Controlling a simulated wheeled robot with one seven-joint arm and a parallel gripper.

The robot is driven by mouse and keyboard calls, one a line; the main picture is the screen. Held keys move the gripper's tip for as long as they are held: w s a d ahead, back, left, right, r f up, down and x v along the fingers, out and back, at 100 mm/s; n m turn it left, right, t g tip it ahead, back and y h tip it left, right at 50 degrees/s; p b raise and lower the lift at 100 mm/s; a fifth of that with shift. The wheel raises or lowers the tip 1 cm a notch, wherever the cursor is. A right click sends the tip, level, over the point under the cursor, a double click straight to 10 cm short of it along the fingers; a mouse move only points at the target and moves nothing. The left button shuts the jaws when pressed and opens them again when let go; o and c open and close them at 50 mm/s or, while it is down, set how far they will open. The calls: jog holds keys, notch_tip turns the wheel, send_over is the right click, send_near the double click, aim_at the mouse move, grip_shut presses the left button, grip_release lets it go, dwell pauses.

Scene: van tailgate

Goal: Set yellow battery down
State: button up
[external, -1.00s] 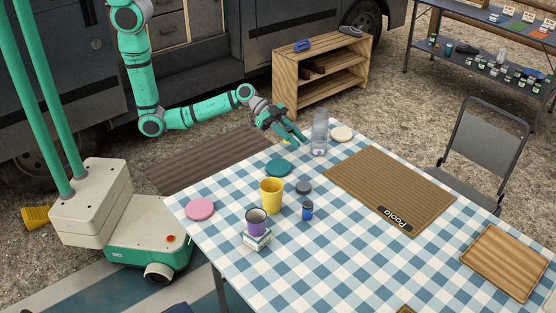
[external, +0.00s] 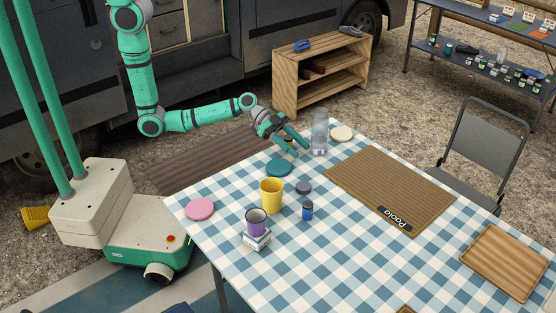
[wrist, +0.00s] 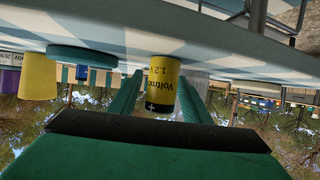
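The yellow battery (wrist: 163,84) with black print and a dark end shows in the wrist view, which is upside down. It stands upright between my fingers, its far end at the checked tabletop. My gripper (external: 299,149) is low over the table's far left edge in the external view. Its fingers look spread, and in the wrist view a gap shows between the left finger and the battery. In the external view the battery is mostly hidden by my gripper.
A clear bottle (external: 320,133) stands close to the right of my gripper. A teal disc (external: 278,168) lies just in front. A yellow cup (external: 271,192), dark lid (external: 303,187), blue jar (external: 307,211) and purple mug (external: 256,222) stand nearer. A brown mat (external: 390,185) lies right.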

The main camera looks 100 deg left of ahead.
jog(key=shift+r, duration=0.15)
jog(key=v, duration=1.2)
jog(key=s+a+f+n+t+y, duration=0.1)
jog(key=s+f+n+y, duration=0.2)
jog(key=s, duration=0.5)
jog(key=s+a+f+n+y, duration=0.1)
jog(key=s+f+n+y, duration=0.25)
jog(key=s, duration=0.55)
jog(key=s+d+r+t, duration=0.3)
jog(key=s+r, duration=1)
jog(key=shift+y, duration=0.45)
jog(key=shift+s+d, duration=0.1)
jog(key=shift+s, duration=0.05)
